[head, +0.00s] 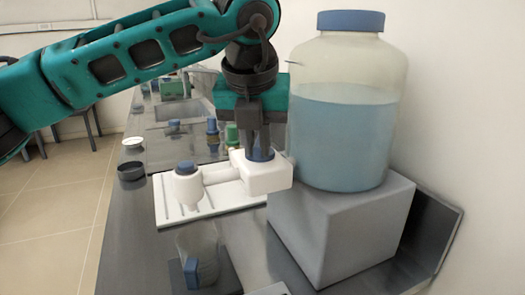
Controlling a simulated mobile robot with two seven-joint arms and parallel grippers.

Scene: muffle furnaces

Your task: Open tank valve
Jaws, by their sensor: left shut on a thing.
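The tank (345,130) is a large clear jar with a blue lid and bluish liquid. A white valve body (268,180) sits at the tank's lower left side. From it a white arm runs left to a spout (187,187) with a blue cap. My left gripper (262,148) points down from above and is shut on the blue valve knob (261,155), which its fingers partly hide. A clear beaker (203,245) with a blue mark stands below the spout. I cannot tell how far the knob is turned. My right gripper is out of view.
The tank stands on a grey block (340,235) near the wall. A white ribbed tray (168,212) lies behind the beaker. A dark round dish (131,171) and several small bottles stand farther along the bench. The bench's left front part is clear.

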